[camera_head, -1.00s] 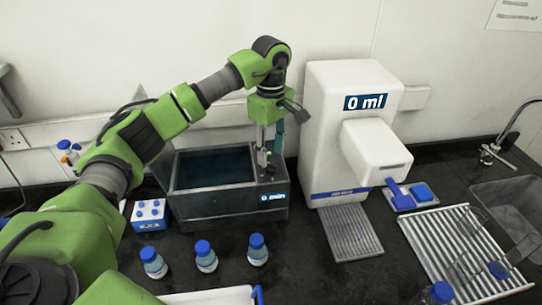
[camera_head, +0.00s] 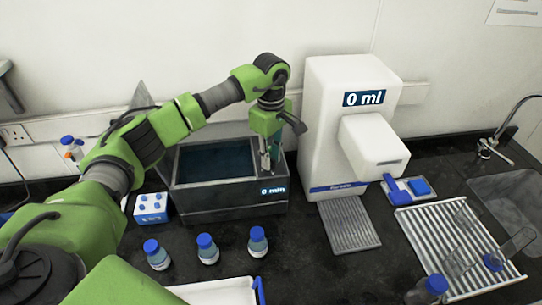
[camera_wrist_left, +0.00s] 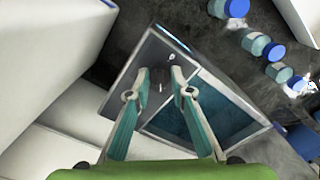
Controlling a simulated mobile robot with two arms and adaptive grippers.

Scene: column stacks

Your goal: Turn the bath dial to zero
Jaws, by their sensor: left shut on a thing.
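The bath (camera_head: 230,205) is a dark metal tank of water at centre left, with a lit display (camera_head: 273,190) reading "0 min" on its front right. My left gripper (camera_head: 268,168) points down at the panel on the tank's right side. In the left wrist view its two fingers (camera_wrist_left: 161,78) straddle a small dial (camera_wrist_left: 160,86) on the grey panel. The gripper is shut on the dial, which is mostly hidden in the head view. I cannot read any marks on the dial. My right gripper is not in view.
A white dispenser (camera_head: 325,130) showing "0 ml" stands close to the right of the gripper. Several blue-capped bottles (camera_head: 208,253) stand in front of the bath. A small blue-and-white box (camera_head: 151,208) is at its left. A drain rack (camera_head: 450,240) and sink lie at the right.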

